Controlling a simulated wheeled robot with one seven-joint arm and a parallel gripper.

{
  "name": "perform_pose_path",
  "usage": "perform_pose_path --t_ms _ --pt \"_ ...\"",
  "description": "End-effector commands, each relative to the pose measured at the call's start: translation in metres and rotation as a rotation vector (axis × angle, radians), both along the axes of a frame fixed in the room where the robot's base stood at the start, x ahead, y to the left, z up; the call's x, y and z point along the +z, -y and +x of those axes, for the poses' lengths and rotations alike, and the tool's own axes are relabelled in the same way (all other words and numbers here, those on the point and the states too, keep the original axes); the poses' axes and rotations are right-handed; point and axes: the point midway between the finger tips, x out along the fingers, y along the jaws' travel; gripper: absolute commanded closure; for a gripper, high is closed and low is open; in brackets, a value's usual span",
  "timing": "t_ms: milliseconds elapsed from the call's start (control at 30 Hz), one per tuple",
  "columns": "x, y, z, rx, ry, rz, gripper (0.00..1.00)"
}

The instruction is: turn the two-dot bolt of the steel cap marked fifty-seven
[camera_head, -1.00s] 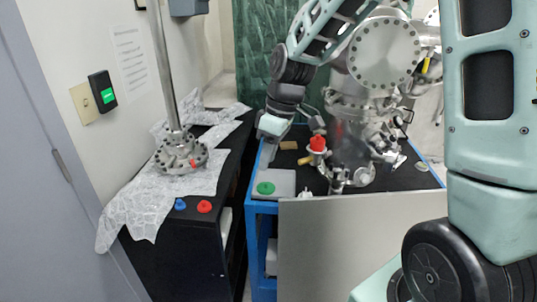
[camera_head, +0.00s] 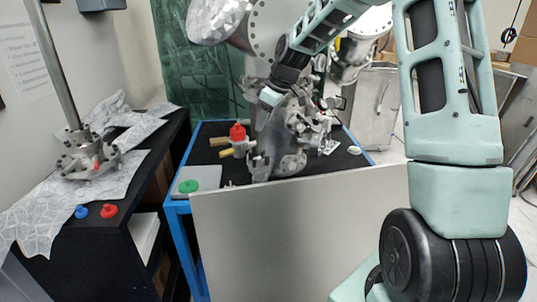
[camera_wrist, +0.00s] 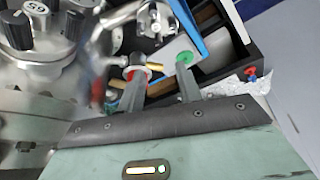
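In the wrist view, a round steel cap (camera_wrist: 40,58) with several black knob-like bolts (camera_wrist: 64,25) fills the upper left. One bolt carries a white number label (camera_wrist: 37,8), too small and turned to read surely. I cannot make out a two-dot mark. My gripper (camera_wrist: 157,88) has its two fingers apart with nothing clearly held between them, to the right of the cap. In the head view my gripper (camera_head: 265,118) hangs in front of the steel chamber (camera_head: 290,155), its fingers thin and partly lost against the metal.
A blue-framed table (camera_head: 180,208) holds the chamber, a red knob (camera_head: 237,132) and a green knob (camera_head: 188,186). A pale panel (camera_head: 300,240) covers its front. At left, a black bench (camera_head: 110,235) bears a steel flange (camera_head: 88,160) with a rod, and blue and red knobs.

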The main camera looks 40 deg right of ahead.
Motion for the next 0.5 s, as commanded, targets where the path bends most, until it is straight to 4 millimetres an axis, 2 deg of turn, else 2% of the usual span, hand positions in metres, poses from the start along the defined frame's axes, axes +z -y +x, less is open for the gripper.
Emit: perform_pose_path --t_ms 167,500 --pt "-0.016 -0.003 0.006 0.001 -0.002 0.002 0.65" --pt "-0.076 -0.016 0.027 0.001 -0.003 0.001 0.65"
